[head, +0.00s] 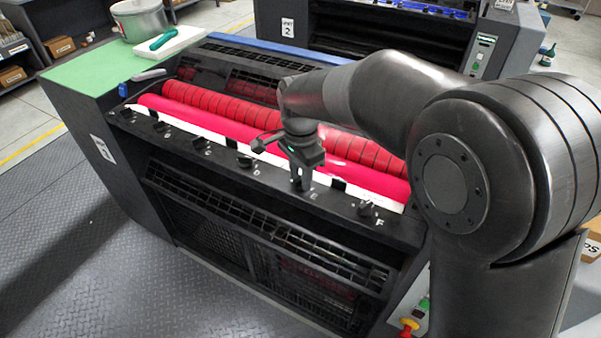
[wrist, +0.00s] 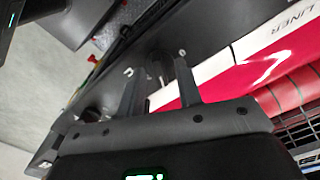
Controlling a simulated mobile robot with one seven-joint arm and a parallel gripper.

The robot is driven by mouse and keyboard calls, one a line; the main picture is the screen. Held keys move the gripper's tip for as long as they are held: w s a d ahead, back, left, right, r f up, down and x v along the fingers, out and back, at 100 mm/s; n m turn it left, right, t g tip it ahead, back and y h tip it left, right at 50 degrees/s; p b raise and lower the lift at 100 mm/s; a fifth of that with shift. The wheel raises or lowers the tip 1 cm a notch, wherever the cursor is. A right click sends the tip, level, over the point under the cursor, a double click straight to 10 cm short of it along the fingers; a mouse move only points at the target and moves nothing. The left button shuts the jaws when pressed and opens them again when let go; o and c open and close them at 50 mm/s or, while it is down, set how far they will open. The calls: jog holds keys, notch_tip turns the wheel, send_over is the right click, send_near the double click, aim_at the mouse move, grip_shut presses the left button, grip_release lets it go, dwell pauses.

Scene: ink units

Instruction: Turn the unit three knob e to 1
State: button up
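Unit three is the dark press in front of me, with a row of small black knobs along its front ledge (head: 215,160). My gripper (head: 302,187) points down at the ledge at knob e, just left of knob f (head: 367,208), and hides most of knob e in the head view. In the wrist view, dark knob e (wrist: 159,68) lies between the two spread fingers of my gripper (wrist: 158,75). The fingers stand on either side of it; whether they touch it is not clear. Its pointer and setting cannot be read.
Red rollers (head: 250,120) run behind the ledge, with a white strip beside them. Another knob (wrist: 95,115) shows left of my gripper in the wrist view. A bucket (head: 140,18) stands on the green top. Unit two (head: 395,38) is behind.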

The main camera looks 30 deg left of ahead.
jog(key=shift+c, duration=0.3)
grip_shut()
jog(key=shift+n, duration=0.3)
jog(key=n, duration=0.9)
dwell(0.5)
jog(key=shift+o, duration=0.3)
grip_release()
